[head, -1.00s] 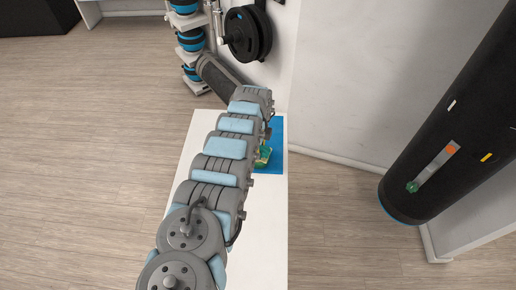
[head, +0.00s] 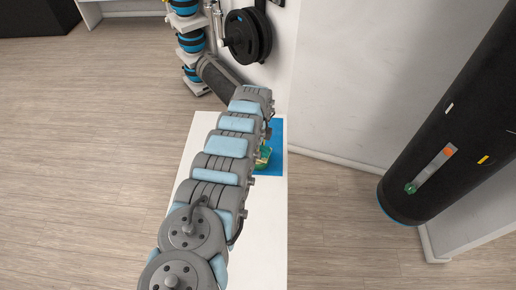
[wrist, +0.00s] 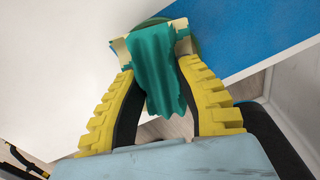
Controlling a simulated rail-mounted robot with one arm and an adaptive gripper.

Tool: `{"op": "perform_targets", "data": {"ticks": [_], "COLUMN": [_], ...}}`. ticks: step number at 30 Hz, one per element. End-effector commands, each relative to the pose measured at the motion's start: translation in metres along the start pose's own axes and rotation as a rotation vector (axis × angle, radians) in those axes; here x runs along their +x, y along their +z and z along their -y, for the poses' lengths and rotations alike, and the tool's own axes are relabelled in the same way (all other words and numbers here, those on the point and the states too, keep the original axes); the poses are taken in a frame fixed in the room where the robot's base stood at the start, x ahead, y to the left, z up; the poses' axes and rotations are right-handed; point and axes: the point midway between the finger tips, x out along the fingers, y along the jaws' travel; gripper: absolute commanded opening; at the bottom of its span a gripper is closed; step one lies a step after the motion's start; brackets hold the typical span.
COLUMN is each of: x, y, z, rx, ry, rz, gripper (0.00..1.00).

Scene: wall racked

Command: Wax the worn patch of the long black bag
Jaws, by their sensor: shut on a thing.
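The long black bag (head: 455,120) hangs tilted at the right of the head view. A pale grey strip (head: 432,169) on its side has an orange square at its upper end and a green disc at its lower end; I cannot tell if this strip is the worn patch. My gripper (wrist: 153,52) is shut on a teal cloth (wrist: 157,68), which hangs in folds between the yellow fingers. A round green thing (wrist: 194,34), partly hidden, shows just behind the cloth. In the head view my arm hides most of the gripper; a bit of green shows beside it.
A blue mat (head: 275,138) lies on the white bench top (head: 265,230) under the gripper; it also shows in the wrist view (wrist: 255,35). Black weight plates (head: 247,36) hang on the wall behind. A rack of blue-banded balls (head: 188,40) stands at the back. Floor at left is clear.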

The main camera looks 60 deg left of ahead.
Motion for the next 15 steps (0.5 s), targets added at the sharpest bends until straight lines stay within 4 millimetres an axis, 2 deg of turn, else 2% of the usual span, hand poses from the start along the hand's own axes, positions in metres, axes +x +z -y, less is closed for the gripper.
{"op": "perform_targets", "data": {"ticks": [1,15], "x": [-0.007,-0.037], "y": [0.0,0.0], "z": [0.0,0.0], "rx": [0.0,0.0], "ry": [0.0,-0.001], "rz": [0.0,0.0], "gripper": [0.07,0.07]}}
